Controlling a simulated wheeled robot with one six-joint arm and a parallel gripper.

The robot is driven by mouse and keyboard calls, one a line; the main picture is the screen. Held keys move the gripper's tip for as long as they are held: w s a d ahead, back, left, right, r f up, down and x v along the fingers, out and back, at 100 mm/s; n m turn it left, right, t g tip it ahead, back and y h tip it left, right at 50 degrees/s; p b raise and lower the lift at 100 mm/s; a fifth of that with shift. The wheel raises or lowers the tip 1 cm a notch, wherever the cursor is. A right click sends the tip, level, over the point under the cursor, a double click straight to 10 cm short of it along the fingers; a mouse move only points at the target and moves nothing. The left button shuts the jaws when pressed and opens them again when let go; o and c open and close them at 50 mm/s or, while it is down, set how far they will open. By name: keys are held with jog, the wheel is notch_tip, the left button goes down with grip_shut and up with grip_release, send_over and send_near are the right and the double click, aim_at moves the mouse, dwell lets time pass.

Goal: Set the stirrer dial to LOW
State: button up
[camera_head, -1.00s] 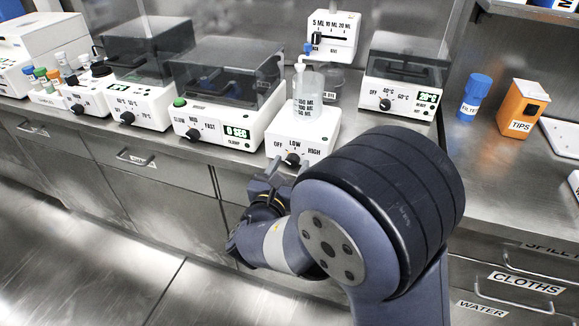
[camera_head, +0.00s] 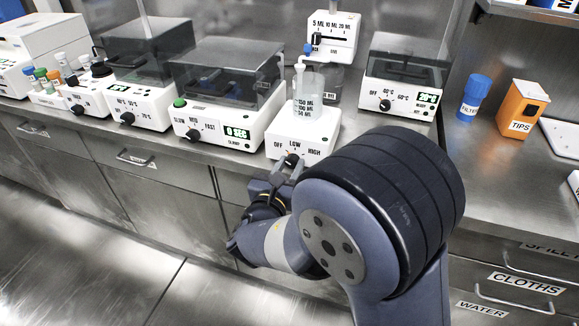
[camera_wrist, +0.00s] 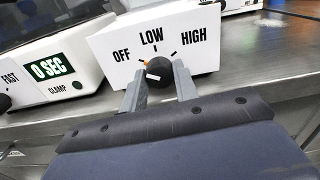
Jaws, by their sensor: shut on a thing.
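The stirrer (camera_head: 300,136) is a white box on the bench, and its sloped front is marked OFF, LOW and HIGH. Its black dial (camera_wrist: 159,71) sits below these words in the wrist view. A small orange mark shows at the dial's upper left, between the OFF and LOW directions, and a white patch shows on its face. My gripper (camera_wrist: 158,80) is shut on the dial, with one grey finger on each side. In the head view the dial (camera_head: 291,160) is partly covered by my gripper (camera_head: 283,168).
A graduated bottle (camera_head: 308,98) stands on the stirrer. A lidded device with a SLOW–MED–FAST dial (camera_head: 193,134) and a 0 SEC display stands close at left. A heater (camera_head: 400,85) stands behind at right. The bench's front edge and drawers lie below.

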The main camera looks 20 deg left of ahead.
jog(key=shift+b, duration=0.3)
jog(key=shift+f+m+b, duration=0.25)
jog(key=shift+m+b, duration=0.75)
jog(key=shift+b, duration=0.2)
jog(key=m+b, duration=0.3)
jog(key=b, duration=0.1)
jog(key=shift+f+m+b, duration=0.1)
jog(key=shift+m+b, duration=0.2)
jog(key=shift+b, duration=0.1)
jog(key=m+b, duration=0.3)
jog(key=b, duration=0.1)
jog(key=m+b, duration=0.1)
jog(key=b, duration=0.1)
jog(key=m+b, duration=0.1)
jog(key=m, duration=0.1)
jog(key=shift+r+b, duration=0.25)
jog(key=shift+b, duration=0.1)
jog(key=o, duration=1)
jog(key=shift+c, duration=0.2)
